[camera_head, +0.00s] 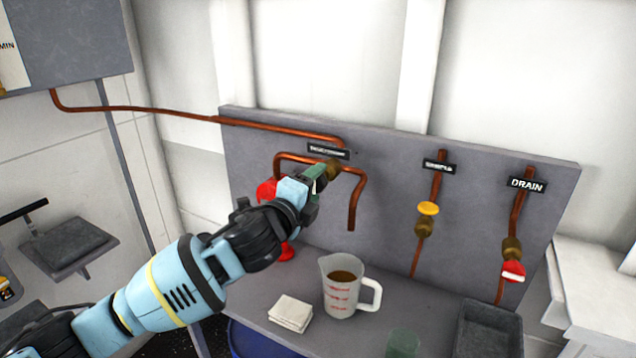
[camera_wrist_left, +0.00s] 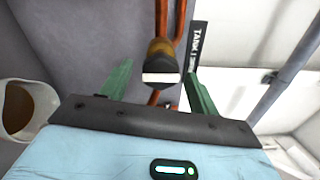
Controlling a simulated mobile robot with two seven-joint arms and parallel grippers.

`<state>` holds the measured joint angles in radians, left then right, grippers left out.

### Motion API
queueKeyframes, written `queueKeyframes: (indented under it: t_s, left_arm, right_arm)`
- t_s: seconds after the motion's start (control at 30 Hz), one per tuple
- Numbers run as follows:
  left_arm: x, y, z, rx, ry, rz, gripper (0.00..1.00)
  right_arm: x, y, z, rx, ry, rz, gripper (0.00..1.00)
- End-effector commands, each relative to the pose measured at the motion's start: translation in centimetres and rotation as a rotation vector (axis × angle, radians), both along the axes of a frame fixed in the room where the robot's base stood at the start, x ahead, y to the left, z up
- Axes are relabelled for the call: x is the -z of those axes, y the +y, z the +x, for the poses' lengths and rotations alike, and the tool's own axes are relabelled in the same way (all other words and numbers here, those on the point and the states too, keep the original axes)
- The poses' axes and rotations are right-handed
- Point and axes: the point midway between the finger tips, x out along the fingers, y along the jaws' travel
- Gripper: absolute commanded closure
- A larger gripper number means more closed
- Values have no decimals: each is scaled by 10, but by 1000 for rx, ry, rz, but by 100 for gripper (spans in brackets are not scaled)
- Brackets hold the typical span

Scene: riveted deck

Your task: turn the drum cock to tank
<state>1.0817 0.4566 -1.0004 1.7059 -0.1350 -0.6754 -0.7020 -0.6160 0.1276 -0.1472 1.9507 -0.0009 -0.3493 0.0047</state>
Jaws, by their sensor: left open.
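The drum cock (camera_head: 333,166) is a brass valve on the copper pipes under a dark label plate (camera_head: 328,151). In the head view my left gripper covers much of it. In the left wrist view the cock (camera_wrist_left: 162,58) shows its brass body and a pale flat end facing me. My left gripper (camera_head: 318,182) is open in front of the cock. Its green fingers (camera_wrist_left: 160,88) stand apart on either side of the cock's pale end in the wrist view; I cannot tell whether they touch it. The wrist-view label (camera_wrist_left: 195,48) reads "TANK" with the rest unclear. My right gripper is not in view.
A yellow-handled cock (camera_head: 427,209) and a red-handled drain cock (camera_head: 513,271) sit to the right. A measuring jug (camera_head: 343,297) of brown liquid, a folded cloth (camera_head: 291,313) and a dark tray (camera_head: 488,331) stand below. Red parts (camera_head: 266,190) show behind my arm.

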Motion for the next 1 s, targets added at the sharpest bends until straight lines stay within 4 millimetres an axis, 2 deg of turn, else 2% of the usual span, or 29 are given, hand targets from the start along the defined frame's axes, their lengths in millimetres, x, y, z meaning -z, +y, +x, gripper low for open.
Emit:
queueKeyframes:
  t_s: [0.2,0.4,0.83,0.93,1.0]
  left_arm:
    - [1,12,-28,0,1,0,39]
    - [1,19,-44,0,1,0,39]
    - [1,20,-48,0,3,-1,39]
    - [11,18,-51,5,27,-27,39]
    - [27,16,-55,12,68,-72,39]
  right_arm:
    - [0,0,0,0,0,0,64]
    - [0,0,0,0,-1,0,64]
    - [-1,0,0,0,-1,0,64]
    - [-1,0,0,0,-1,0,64]
    - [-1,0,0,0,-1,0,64]
